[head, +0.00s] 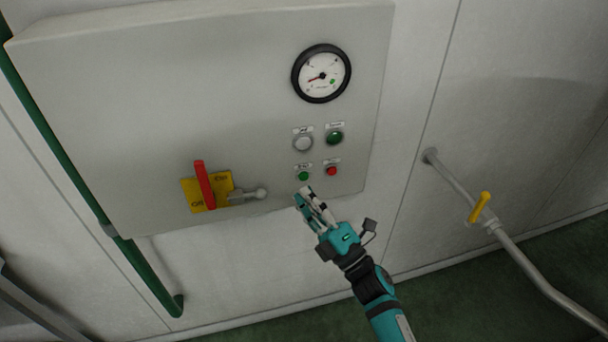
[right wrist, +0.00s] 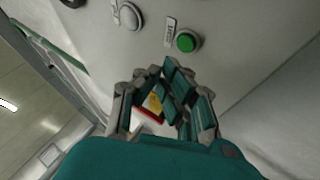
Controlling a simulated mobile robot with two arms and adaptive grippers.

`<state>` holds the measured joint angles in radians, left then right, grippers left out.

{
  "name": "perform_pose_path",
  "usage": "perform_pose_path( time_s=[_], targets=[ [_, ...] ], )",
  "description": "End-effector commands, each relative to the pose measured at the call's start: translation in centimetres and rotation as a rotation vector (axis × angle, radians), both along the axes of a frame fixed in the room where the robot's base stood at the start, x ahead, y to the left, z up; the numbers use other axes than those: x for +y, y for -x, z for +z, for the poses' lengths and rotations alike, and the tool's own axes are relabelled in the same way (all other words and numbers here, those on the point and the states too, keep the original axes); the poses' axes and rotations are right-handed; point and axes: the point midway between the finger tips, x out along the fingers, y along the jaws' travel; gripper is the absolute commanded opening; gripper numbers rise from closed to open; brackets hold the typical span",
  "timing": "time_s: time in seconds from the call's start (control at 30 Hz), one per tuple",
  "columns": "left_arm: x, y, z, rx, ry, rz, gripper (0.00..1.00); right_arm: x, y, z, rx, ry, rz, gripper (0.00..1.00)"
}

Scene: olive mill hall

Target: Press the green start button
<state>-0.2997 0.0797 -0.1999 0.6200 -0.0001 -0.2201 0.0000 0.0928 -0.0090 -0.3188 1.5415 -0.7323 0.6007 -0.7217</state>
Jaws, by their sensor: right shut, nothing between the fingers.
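The green start button (head: 304,176) is a small round button low on a grey control box, left of a red button (head: 331,171). A green button (right wrist: 187,41) with a label beside it also shows near the top of the right wrist view. My right gripper (head: 305,193) is shut and empty. In the head view its fingertips lie just below the green button. In the right wrist view the fingers (right wrist: 155,76) are below and left of the green button, with a gap in the picture. I cannot tell whether they touch the box. My left gripper is not in view.
The control box (head: 130,110) also carries a gauge (head: 321,73), a white lamp (head: 303,142), a green lamp (head: 335,137) and a red-handled switch (head: 205,184) on a yellow plate. A pipe with a yellow valve lever (head: 480,206) stands at the right.

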Motion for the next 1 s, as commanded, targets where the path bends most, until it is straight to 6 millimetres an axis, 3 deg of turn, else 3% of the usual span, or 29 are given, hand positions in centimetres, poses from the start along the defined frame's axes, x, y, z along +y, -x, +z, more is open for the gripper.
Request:
perform_pose_path(
  time_s=[0.37, 1.0],
  targets=[
    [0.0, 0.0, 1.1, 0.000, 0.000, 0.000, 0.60, -1.0, 3.1, 0.1, 0.000, 0.000, -0.001, 0.00],
    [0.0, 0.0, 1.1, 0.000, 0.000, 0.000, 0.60, -1.1, 3.3, 0.1, 0.000, 0.000, 0.000, 0.00]
  ],
)
